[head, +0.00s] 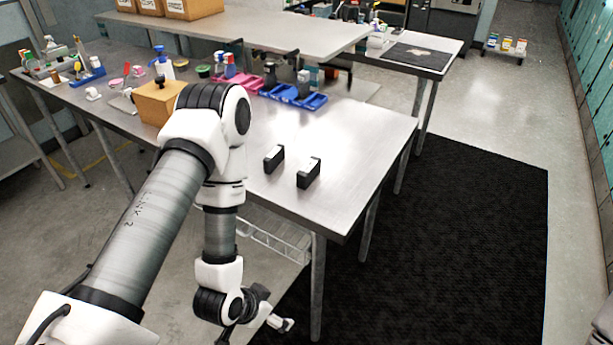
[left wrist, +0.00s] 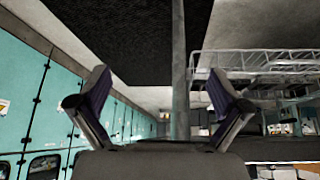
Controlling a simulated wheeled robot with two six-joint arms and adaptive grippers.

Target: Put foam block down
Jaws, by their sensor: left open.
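My left gripper (head: 262,322) hangs low in front of the table's near edge, below the tabletop. In the left wrist view its two fingers (left wrist: 157,100) are spread wide, with nothing between them. No object that I can surely name as the foam block is in either view. Two small black blocks with pale labels stand upright on the bare tabletop, a left one (head: 274,159) and a right one (head: 308,173). A tan block (head: 156,104) stands farther back, partly hidden by my left arm. My right gripper is not in view.
The metal table (head: 350,140) has free room around and right of the black blocks. Blue trays (head: 311,102) and a pink tray (head: 246,84) lie behind. A raised shelf (head: 270,35) spans the back. A wire rack (head: 275,243) hangs under the table; a black mat (head: 450,210) covers the floor.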

